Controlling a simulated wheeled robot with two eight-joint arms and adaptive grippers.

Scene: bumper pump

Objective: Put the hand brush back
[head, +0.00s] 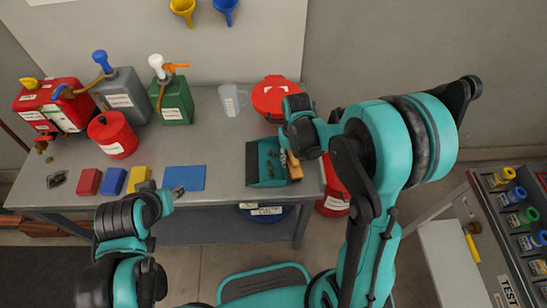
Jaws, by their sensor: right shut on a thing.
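The hand brush (294,170), with a tan wooden body, is at the right side of a teal dustpan (251,164) on the workbench. Dark bits lie in the dustpan. My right gripper (287,150) is over the brush and shut on it; its arm hides part of the brush and the fingertips are hard to make out. I cannot tell whether the brush touches the dustpan or the bench. My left gripper (176,190) is low over the front of the bench, by a blue mat (190,178); its fingers are too small to read.
Red, grey and green cans (173,103) stand at the back left, with a small red can (112,135) before them. Red, blue and yellow blocks (113,181) line the front left. A clear jug (231,100) and red round container (272,97) stand behind the dustpan. A rack (515,220) is at right.

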